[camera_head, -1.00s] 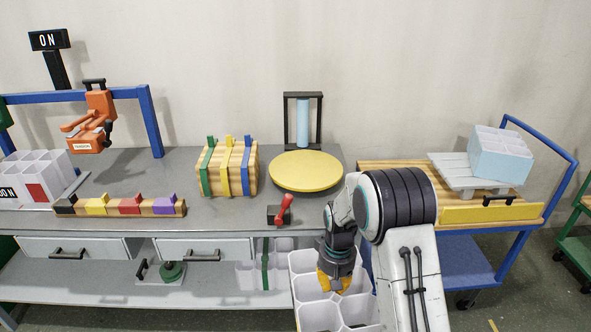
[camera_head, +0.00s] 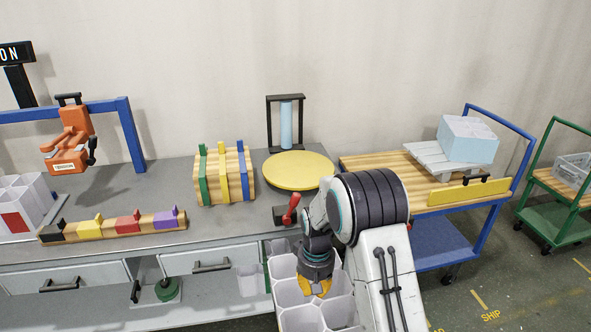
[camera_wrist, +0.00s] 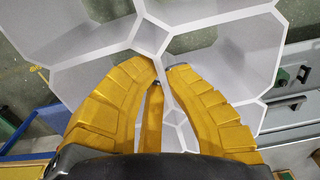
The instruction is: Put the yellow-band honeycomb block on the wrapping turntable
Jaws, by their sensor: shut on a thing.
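A white honeycomb block (camera_head: 297,317) with large open cells hangs in front of the bench, at the bottom of the head view. My gripper (camera_head: 314,290) points down at it with yellow fingers. In the wrist view my gripper (camera_wrist: 166,68) is shut on a thin cell wall of the honeycomb block (camera_wrist: 85,75). No yellow band shows on the block's visible faces. The wrapping turntable (camera_head: 298,171) is a bare yellow disc on the bench, behind and above my gripper, with a black-framed blue roll (camera_head: 286,124) behind it.
A red-handled lever (camera_head: 291,211) stands between turntable and arm. A wooden rack (camera_head: 206,186) with green, yellow and blue bands is left of the turntable. A wooden-topped blue cart (camera_head: 383,172) at right carries a pale blue block (camera_head: 467,139) and a yellow bar.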

